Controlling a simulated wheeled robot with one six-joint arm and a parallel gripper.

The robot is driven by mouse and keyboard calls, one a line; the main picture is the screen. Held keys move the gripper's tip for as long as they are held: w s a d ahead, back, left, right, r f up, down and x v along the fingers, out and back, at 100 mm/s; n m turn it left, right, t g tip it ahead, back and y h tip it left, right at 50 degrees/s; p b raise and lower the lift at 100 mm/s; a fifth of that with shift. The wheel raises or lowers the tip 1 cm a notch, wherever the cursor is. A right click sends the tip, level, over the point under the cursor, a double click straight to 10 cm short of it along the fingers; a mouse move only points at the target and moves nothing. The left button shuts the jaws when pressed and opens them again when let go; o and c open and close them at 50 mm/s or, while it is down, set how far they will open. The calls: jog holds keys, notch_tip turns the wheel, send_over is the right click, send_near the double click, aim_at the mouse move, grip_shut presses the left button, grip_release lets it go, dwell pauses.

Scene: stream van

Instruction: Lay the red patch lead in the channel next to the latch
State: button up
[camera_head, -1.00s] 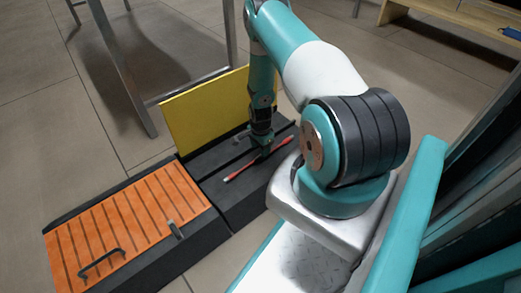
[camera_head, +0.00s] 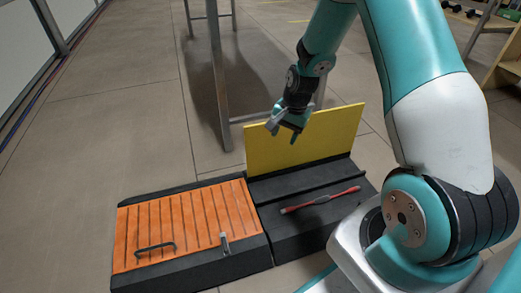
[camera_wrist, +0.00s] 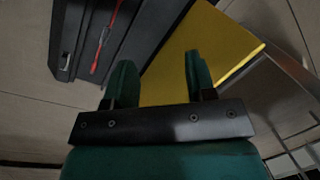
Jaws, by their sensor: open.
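The red patch lead (camera_head: 335,196), with a darker middle section, lies on the black open section (camera_head: 280,239) of a low floor box. It also shows at the top left of the wrist view (camera_wrist: 103,44). Dark raised strips run lengthwise on this section; I cannot tell whether the lead sits down in a channel. A small grey latch-like piece (camera_head: 225,243) stands at the front edge of the orange slatted cover (camera_head: 185,222), left of the lead. My gripper (camera_head: 285,128) is open and empty, raised above the lead, in front of the yellow panel (camera_head: 310,140).
The yellow panel stands upright along the back of the black section. A black handle (camera_head: 155,249) is on the orange cover. A metal table leg (camera_head: 219,85) stands behind the box.

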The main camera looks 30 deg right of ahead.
jog(key=s+a+r+n+y, duration=0.1)
jog(key=s+a+r+n, duration=0.2)
jog(key=a+r+n, duration=0.55)
jog(key=s+a+r+n, duration=0.5)
jog(key=s+a+r, duration=0.2)
jog(key=s, duration=0.3)
jog(key=s+a+r+n+g+y, duration=0.1)
jog(key=s+a+r+n, duration=0.4)
jog(key=s+a+r, duration=0.3)
jog(key=s, duration=0.2)
jog(key=shift+s+r+y, duration=0.3)
jog(key=shift+s, duration=0.05)
jog(key=shift+n, duration=0.25)
